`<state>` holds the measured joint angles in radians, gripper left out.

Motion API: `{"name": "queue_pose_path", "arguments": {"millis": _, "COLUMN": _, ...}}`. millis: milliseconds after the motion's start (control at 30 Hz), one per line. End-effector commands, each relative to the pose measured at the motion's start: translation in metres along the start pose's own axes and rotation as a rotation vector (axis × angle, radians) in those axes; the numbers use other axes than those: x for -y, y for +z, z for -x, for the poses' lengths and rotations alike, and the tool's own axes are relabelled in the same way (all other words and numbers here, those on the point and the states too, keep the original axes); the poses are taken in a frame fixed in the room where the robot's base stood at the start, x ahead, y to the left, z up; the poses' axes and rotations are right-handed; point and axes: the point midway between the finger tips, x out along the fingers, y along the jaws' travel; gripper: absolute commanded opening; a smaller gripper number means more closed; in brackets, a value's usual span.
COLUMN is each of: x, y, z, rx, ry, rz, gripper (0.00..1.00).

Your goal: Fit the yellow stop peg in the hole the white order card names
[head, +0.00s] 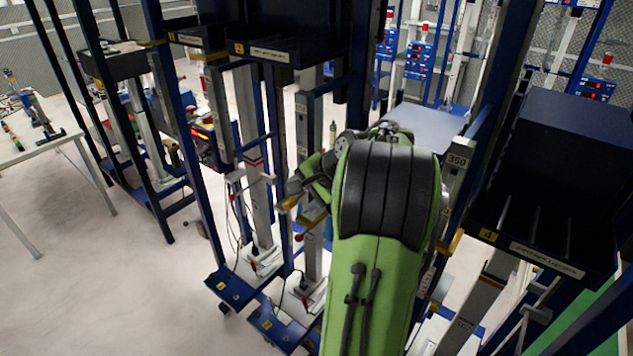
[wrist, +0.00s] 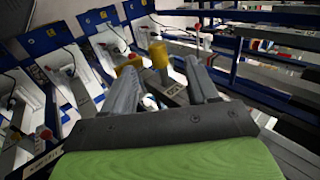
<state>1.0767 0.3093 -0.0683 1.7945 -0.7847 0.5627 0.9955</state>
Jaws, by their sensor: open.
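My gripper (wrist: 161,64) is open in the wrist view, its two grey fingers spread apart. A yellow cylinder (wrist: 158,54) shows between the fingertips and may be the stop peg. I cannot tell how far beyond the fingertips it is. It appears apart from both fingers, with nothing gripped. A second, smaller yellow piece (wrist: 129,62) shows by the left fingertip. In the head view my green arm reaches over the frames, and my fingers cannot be made out clearly. I cannot make out a white order card or a peg hole in either view.
Blue upright frames with grey columns (head: 307,125) crowd around my arm. A dark blue bin (head: 560,170) stands close on the right, and a grey tabletop (head: 425,125) lies behind the arm. A white table (head: 30,135) stands far left. The pale floor (head: 110,290) is clear at lower left.

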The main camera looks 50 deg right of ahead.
Motion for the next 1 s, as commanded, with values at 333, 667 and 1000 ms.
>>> {"name": "queue_pose_path", "arguments": {"millis": 333, "x": 0.000, "y": -0.002, "z": 0.089, "rx": -0.004, "ry": -0.001, "rz": -0.002, "gripper": 0.59}}
{"name": "queue_pose_path", "arguments": {"millis": 667, "x": 0.000, "y": 0.000, "z": 0.102, "rx": 0.001, "ry": 0.000, "rz": -0.001, "gripper": 0.59}}
{"name": "queue_pose_path", "arguments": {"millis": 1000, "x": 0.000, "y": 0.000, "z": 0.101, "rx": 0.001, "ry": 0.000, "rz": -0.001, "gripper": 0.59}}
